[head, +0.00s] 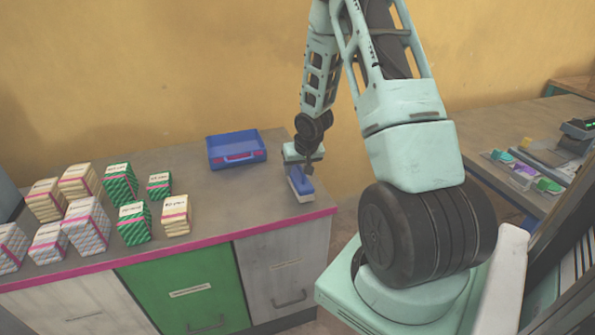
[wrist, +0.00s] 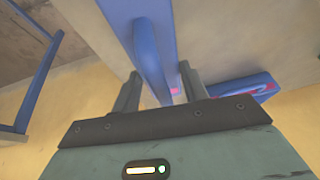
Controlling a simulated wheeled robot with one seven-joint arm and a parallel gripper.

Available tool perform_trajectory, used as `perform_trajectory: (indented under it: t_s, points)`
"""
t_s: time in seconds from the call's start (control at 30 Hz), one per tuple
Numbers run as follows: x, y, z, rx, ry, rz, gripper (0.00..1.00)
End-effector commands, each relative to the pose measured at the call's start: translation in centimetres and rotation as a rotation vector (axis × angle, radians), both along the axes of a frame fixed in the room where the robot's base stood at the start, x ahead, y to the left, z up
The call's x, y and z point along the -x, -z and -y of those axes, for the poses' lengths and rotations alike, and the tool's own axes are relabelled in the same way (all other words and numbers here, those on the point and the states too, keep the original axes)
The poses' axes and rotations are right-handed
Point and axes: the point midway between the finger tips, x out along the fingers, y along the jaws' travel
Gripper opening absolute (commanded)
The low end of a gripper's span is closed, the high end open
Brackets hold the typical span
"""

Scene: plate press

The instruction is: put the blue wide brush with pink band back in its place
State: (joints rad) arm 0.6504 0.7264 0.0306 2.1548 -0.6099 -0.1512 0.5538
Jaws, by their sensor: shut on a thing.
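The blue wide brush (head: 301,182) is at the right end of the counter, under my gripper (head: 302,166) in the head view. It has a blue upper part and a pale lower edge. Whether it touches the counter top cannot be told. In the wrist view my gripper (wrist: 160,85) is shut on the blue brush (wrist: 148,45), with a bit of pink showing between the fingers. A blue tray (head: 237,151) with a pink mark stands behind and to the left on the counter; part of a blue thing with pink, likely this tray (wrist: 248,86), shows in the wrist view.
Several patterned boxes (head: 119,184) stand on the left half of the counter (head: 240,198). The counter between them and the brush is clear. A second table (head: 482,128) at the right holds small coloured items. A yellow wall (head: 180,60) stands behind.

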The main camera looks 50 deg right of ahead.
Motion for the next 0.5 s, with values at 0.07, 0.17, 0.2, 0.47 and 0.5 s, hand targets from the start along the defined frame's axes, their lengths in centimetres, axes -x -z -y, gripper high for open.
perform_trajectory:
  t_s: [0.07, 0.17, 0.2, 0.47, 0.5]
  points:
    - [-0.06, 0.54, 0.00, 0.001, -0.001, 0.002, 0.19]
    - [-0.06, 0.47, 0.05, 0.002, 0.000, 0.003, 0.19]
    - [-0.06, 0.47, 0.05, 0.002, 0.000, 0.003, 0.19]
    - [-0.04, 0.71, 0.02, 0.001, 0.000, 0.002, 0.66]
    - [-0.04, 0.71, 0.02, 0.001, 0.000, 0.002, 0.66]
